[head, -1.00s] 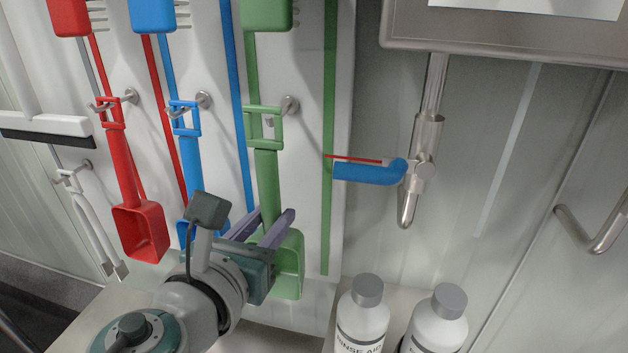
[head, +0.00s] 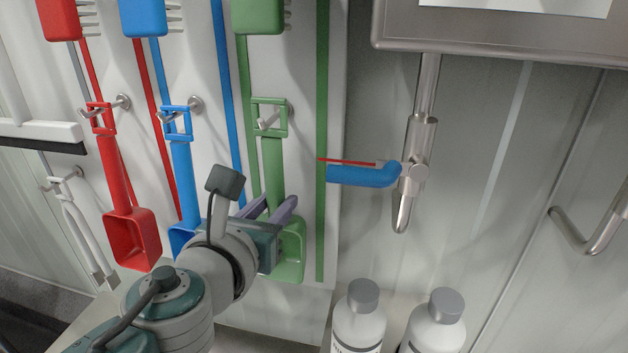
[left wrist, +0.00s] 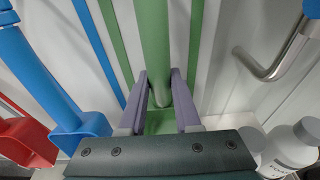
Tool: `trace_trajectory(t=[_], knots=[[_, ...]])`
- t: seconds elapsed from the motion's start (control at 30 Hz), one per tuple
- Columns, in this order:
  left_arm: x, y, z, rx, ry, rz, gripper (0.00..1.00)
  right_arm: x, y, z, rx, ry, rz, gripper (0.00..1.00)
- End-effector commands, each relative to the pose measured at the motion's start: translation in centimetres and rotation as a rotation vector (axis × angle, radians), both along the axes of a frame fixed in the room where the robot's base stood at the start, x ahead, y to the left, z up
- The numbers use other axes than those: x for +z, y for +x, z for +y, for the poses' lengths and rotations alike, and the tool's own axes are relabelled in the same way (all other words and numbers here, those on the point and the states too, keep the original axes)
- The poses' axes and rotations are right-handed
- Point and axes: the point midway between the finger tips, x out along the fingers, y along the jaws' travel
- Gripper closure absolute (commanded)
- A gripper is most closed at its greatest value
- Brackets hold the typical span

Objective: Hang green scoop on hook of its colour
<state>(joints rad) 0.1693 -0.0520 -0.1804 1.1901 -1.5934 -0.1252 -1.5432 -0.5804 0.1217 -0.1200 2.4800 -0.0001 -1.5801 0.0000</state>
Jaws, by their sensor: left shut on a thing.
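The green scoop (head: 273,165) hangs upright in front of the white panel, its square handle loop at the top and its bowl at the bottom. My left gripper (head: 270,207) is shut on the scoop's lower handle, just above the bowl. The left wrist view shows the green handle (left wrist: 155,40) between my two purple fingers (left wrist: 160,100). The metal hook (head: 289,106) in the green section has its base right of the loop. Its tip shows inside the loop opening; I cannot tell whether the loop bears on it. My right gripper is not in view.
A red scoop (head: 119,175) and a blue scoop (head: 181,160) hang on hooks to the left. A blue-handled tap (head: 362,175) juts out on the right. White bottles (head: 358,322) stand below right. A screen box (head: 500,32) is above.

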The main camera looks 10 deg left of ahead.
Motion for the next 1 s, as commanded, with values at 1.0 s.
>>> trace_trajectory(t=[1.0], knots=[[-1.0, 0.3, 0.0, 0.000, -0.001, -0.001, 1.00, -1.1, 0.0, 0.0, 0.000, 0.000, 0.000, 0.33]])
